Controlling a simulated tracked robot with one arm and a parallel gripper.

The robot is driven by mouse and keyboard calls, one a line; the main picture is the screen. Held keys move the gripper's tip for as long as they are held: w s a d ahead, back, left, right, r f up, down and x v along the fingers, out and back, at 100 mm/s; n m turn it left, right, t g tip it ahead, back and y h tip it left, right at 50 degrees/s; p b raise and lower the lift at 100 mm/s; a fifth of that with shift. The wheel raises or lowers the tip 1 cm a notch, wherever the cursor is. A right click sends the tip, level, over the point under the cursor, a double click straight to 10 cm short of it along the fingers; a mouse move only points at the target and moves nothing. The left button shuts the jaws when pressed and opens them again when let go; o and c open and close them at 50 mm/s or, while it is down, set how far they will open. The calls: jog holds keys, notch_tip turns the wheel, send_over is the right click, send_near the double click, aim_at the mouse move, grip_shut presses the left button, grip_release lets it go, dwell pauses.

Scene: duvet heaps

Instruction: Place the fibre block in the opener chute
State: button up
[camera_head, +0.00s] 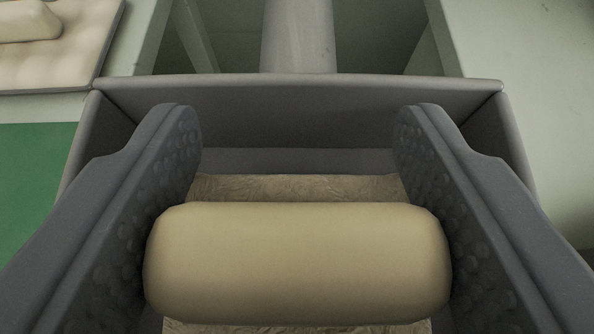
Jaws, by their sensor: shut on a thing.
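The fibre block (297,262) is a cream, rounded block lying crosswise in the lower middle of the view. My gripper (298,150) has one grey, dimpled finger at each end of the block and is shut on it. Below and beyond it is a grey open-topped chute (298,112), whose far wall and side walls show. The block is over the chute's opening. A crumpled brown layer (300,187) shows beneath the block, inside the chute. The block hides most of that layer, and I cannot tell whether they touch.
A grey post (298,35) rises behind the chute. At the upper left, a quilted pale pad (50,60) bears another cream block (25,20). A green mat (35,180) lies on the left. A pale surface (530,60) on the right is clear.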

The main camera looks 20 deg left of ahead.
jog(key=shift+f, duration=0.1)
jog(key=o, duration=1)
jog(key=shift+s+d+r, duration=0.1)
jog(key=shift+s+r, duration=0.2)
jog(key=shift+s, duration=0.05)
jog(key=p+v, duration=0.1)
jog(key=v, duration=1)
jog(key=shift+s+p, duration=0.15)
jog(key=shift+p, duration=0.15)
